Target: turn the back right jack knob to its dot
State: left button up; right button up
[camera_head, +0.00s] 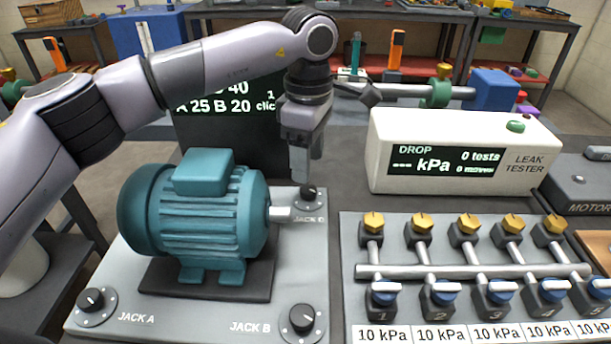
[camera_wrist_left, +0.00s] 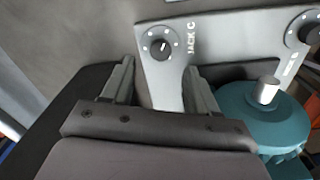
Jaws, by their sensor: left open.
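The back right jack knob, JACK C (camera_head: 309,193), is a small black dial on the grey base plate (camera_head: 112,262), behind the teal motor's (camera_head: 215,215) shaft. The wrist view shows the knob (camera_wrist_left: 161,47) from above, with a pale pointer mark and light dots around it; its exact alignment is too small to tell. My left gripper (camera_head: 303,178) points down just above the knob, open and empty. In the wrist view its two fingers (camera_wrist_left: 160,75) are spread on either side of the knob's line, apart from it.
Knobs JACK A (camera_head: 92,300) and JACK B (camera_head: 303,320) sit at the plate's front corners. The leak tester (camera_head: 385,150) stands right of my gripper, with a valve manifold (camera_head: 470,271) in front. A dark display board (camera_head: 225,140) stands behind the motor.

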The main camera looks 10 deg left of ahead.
aim_at(308, 189)
pick_arm(q)
notch_tip(308, 189, down, 6)
jog(key=shift+r, duration=0.15)
jog(key=c, duration=1)
